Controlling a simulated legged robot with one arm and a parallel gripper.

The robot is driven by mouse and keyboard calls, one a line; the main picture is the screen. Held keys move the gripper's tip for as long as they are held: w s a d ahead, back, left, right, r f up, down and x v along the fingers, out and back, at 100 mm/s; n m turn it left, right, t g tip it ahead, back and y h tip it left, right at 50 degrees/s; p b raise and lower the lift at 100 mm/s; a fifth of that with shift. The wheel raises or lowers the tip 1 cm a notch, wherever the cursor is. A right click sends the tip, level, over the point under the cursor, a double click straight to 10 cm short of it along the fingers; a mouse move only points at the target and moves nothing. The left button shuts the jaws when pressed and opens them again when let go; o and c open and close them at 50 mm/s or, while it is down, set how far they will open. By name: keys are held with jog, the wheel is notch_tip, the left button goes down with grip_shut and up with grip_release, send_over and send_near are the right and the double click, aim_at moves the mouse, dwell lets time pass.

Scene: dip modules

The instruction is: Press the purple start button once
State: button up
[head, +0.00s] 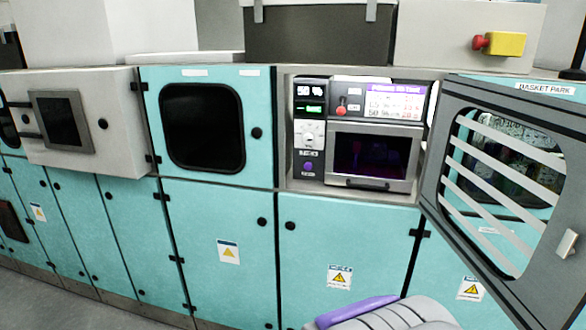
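The small round purple start button (308,167) sits low on the dark control strip at the left of a machine (375,127) in an open cabinet bay. A white dial (309,133) is above it, and two small displays are above that, the top one reading 50 %. The button's face is unobstructed in the head view. I cannot tell whether it is pressed in. My gripper is not in view; only a grey and purple part, likely mine, shows at the bottom edge.
A hinged door (437,177) marked BASKET PARK stands open to the right of the bay. The machine has a shut dark-windowed front with a handle (369,184), a red knob (341,107) and a lit screen (396,100). Teal cabinets (230,220) run along the front.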

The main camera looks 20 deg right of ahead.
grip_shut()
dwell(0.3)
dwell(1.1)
